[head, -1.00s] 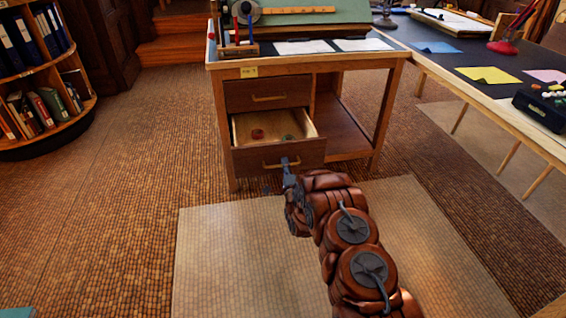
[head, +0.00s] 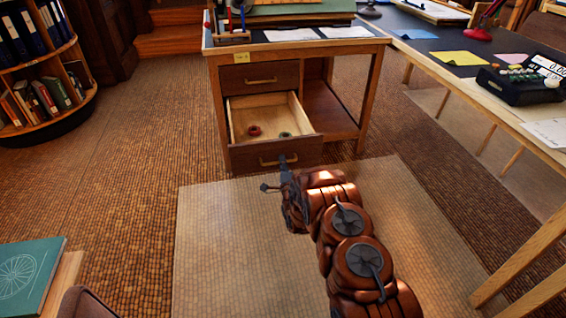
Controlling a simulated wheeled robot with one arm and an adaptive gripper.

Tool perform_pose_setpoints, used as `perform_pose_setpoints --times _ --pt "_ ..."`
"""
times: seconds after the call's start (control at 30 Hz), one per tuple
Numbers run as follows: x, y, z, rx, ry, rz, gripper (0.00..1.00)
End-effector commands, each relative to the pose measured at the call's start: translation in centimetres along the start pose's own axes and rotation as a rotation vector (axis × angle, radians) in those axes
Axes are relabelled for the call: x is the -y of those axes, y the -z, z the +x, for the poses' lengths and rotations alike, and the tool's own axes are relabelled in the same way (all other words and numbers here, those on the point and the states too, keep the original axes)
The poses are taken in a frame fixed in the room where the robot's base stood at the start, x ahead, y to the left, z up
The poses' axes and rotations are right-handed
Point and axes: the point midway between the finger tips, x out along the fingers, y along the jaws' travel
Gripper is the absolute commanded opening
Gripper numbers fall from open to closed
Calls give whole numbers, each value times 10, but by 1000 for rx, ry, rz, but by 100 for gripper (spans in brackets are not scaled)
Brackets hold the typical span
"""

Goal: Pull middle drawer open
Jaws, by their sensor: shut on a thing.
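A wooden desk (head: 378,95) stands ahead with two drawer fronts showing, one above the other. The upper drawer (head: 250,77) is shut. The drawer below it (head: 237,160) is pulled well out, and its inside shows a red round item (head: 254,131) and a dark green one (head: 285,135). My gripper (head: 285,160) is at the front of this open drawer, shut on its brass handle (head: 270,162). The fingertips are small in view, and part of the handle is hidden behind them.
A long table (head: 440,72) runs along the right with a calculator (head: 520,85) on it. A round bookshelf (head: 70,107) stands at the left. A teal book (head: 28,272) is at the lower left. The floor before the desk is clear.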

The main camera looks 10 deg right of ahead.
Motion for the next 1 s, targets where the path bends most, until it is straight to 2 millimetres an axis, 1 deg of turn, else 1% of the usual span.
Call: perform_pose_setpoints --times 0.03,0.07,0.1,0.3,0.6,0.77,0.87,1.0 --pt "0 3 0 -6 -1 -1 0" --pt "0 3 0 -6 -1 -1 13" --pt "0 3 0 -5 -1 -1 17" --pt "0 2 0 -3 0 0 37" --pt "0 2 0 -2 0 0 37" --pt "0 2 -4 -2 -1 0 37" --pt "-1 2 -10 -2 -3 -1 37" --pt "-1 2 -24 -2 -3 -1 37"
